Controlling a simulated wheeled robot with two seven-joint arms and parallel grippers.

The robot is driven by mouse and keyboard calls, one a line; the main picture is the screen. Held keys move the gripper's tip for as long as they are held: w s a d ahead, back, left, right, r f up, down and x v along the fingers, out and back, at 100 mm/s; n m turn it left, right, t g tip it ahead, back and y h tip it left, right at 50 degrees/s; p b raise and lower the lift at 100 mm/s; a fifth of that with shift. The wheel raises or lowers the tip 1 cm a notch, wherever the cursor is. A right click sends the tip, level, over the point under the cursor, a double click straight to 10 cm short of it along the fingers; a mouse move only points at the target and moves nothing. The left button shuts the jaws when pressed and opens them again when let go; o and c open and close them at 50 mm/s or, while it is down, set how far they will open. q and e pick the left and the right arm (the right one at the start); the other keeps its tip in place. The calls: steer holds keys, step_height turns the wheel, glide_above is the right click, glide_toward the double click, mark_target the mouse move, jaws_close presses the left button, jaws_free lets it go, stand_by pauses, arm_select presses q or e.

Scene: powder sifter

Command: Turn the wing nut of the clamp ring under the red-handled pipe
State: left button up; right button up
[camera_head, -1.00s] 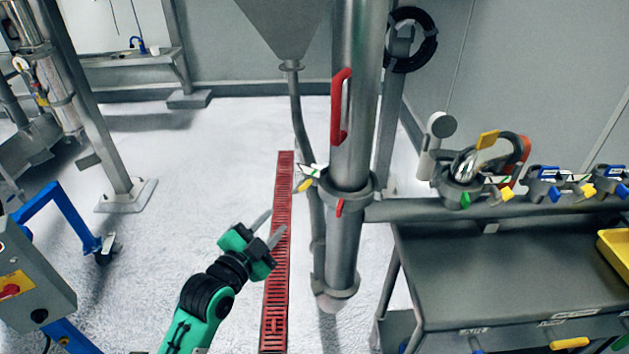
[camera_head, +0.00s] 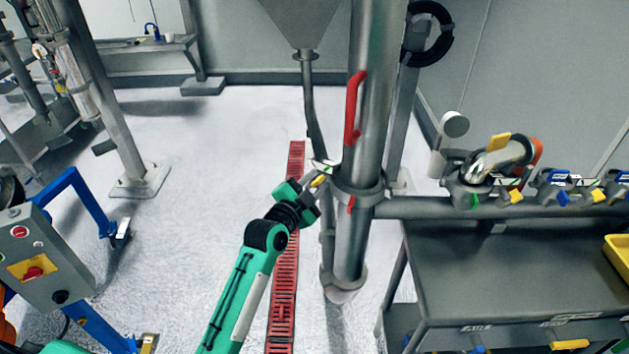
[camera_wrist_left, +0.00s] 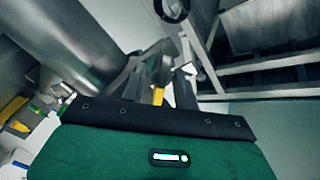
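The red-handled pipe (camera_head: 376,95) is a thick grey upright tube with a red handle (camera_head: 353,108). The clamp ring (camera_head: 362,192) wraps around it below the handle, with a small red lever (camera_head: 351,204) in front. On the ring's left side is the wing nut (camera_head: 320,181), showing yellow and partly covered by my gripper. My left gripper (camera_head: 316,184) is at the wing nut. In the left wrist view a yellow piece (camera_wrist_left: 158,95) shows by the dark fingers (camera_wrist_left: 168,72), close to the pipe. Whether the fingers grip it cannot be told. My right gripper is out of view.
A horizontal pipe (camera_head: 420,208) runs right from the ring over a grey table (camera_head: 490,275). Valves with coloured clamps (camera_head: 560,190) line it. A hopper (camera_head: 300,22) hangs behind. A control box (camera_head: 38,258) stands at left.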

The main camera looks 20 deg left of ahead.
arm_select(q)
steer(key=shift+w, duration=0.1)
jaws_close()
